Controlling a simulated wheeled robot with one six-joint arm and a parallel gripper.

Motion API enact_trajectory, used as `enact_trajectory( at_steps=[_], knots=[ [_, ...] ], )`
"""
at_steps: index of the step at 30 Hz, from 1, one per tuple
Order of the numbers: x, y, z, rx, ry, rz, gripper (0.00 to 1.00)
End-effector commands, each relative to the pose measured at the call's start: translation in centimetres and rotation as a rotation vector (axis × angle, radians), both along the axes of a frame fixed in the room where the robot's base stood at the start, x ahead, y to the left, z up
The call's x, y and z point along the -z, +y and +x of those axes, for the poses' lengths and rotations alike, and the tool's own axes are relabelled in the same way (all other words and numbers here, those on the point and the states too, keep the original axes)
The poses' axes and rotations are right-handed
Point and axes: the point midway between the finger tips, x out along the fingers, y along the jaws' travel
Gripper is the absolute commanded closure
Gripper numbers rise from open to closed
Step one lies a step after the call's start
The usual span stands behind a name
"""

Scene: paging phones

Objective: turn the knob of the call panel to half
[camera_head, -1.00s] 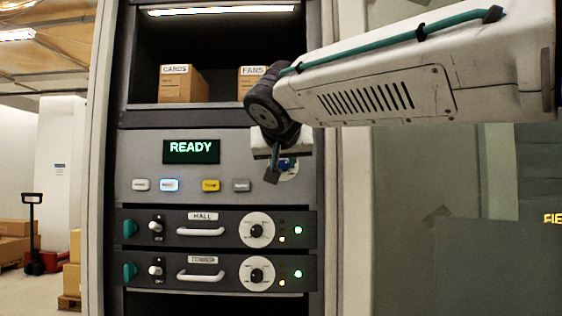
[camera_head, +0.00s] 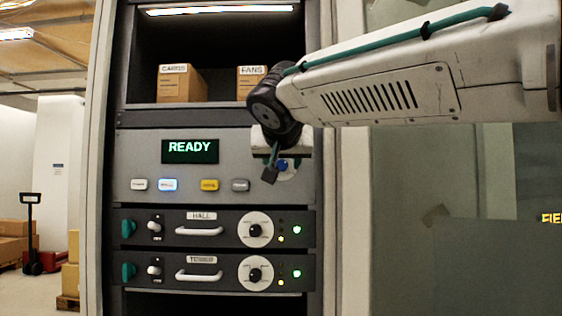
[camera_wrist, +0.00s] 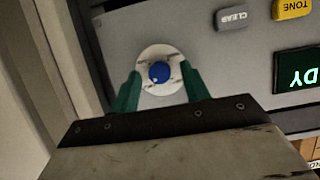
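The call panel (camera_head: 130,155) is a grey rack face with a dark display reading READY. Its knob (camera_wrist: 159,72) is round and blue on a white dial plate (camera_wrist: 147,52) with marks around it. In the head view the knob (camera_head: 282,165) is partly hidden behind my gripper (camera_head: 270,172). In the wrist view my gripper (camera_wrist: 160,70) is open, with one green finger on each side of the knob. Gaps show between the fingers and the knob. I cannot tell how deep the fingertips reach or where the knob points.
A row of panel buttons, including a yellow one (camera_head: 209,185) and a lit one (camera_head: 168,185), lies left of the knob. Two dark units, HALL (camera_head: 160,227) and another (camera_head: 160,271), sit below with their own black knobs. Labelled boxes (camera_head: 181,84) stand on the shelf above.

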Motion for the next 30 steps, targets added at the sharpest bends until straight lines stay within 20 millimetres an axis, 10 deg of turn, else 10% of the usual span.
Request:
enact_trajectory(
  at_steps=[18, 30],
  knots=[
    [-2.8, 0.3, -6.7, -0.002, -0.001, 0.0, 0.54],
    [-3.0, 0.3, -7.2, 0.0, 0.0, 0.0, 0.54]
  ],
)
